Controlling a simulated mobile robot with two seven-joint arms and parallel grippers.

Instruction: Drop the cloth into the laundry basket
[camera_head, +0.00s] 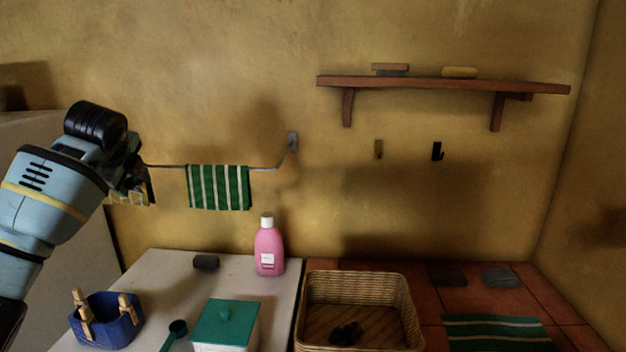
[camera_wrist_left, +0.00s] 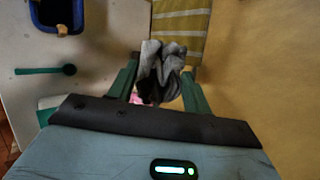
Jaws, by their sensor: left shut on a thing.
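My left gripper (camera_head: 138,185) is at the left end of the wall rail, shut on a crumpled grey cloth (camera_wrist_left: 162,68) that shows between its fingers in the left wrist view. In the head view the gripper mostly hides this cloth. The wicker laundry basket (camera_head: 412,318) stands at the bottom centre right, well to the right of and below the gripper. A small dark crumpled thing (camera_head: 346,333) lies in it. My right gripper is not in view.
A green striped cloth (camera_head: 218,187) and a yellow striped one (camera_wrist_left: 178,42) hang by the rail (camera_head: 265,169). A pink bottle (camera_head: 268,250), teal-lidded box (camera_head: 225,325), scoop (camera_head: 176,329) and blue peg basket (camera_head: 108,322) stand on the pale counter. A shelf (camera_head: 440,84) is above.

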